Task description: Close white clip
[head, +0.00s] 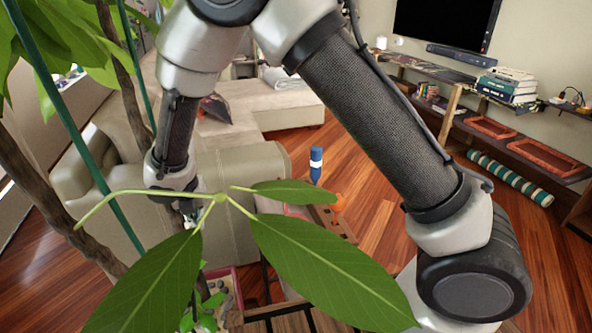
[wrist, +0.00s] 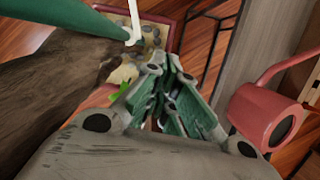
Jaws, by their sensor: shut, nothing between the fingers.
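A thin white clip (wrist: 132,32) shows at the top of the wrist view, beside the green stake (wrist: 108,24). Its upper part runs to the picture's top edge. I cannot tell whether it is open or closed. My gripper (wrist: 172,78) has green-lined fingers and is shut and empty. It is below and to the right of the clip in the wrist view, apart from it in the picture. In the head view, leaves largely hide my gripper, and I cannot make out the clip.
A thick brown trunk (wrist: 50,75) lies left of my gripper. Behind is a red-rimmed planter (wrist: 172,38) with stones. A red watering can (wrist: 265,112) is close on the right. Large leaves (head: 310,262) hang in front of the head camera. A sofa (head: 215,165) stands beyond.

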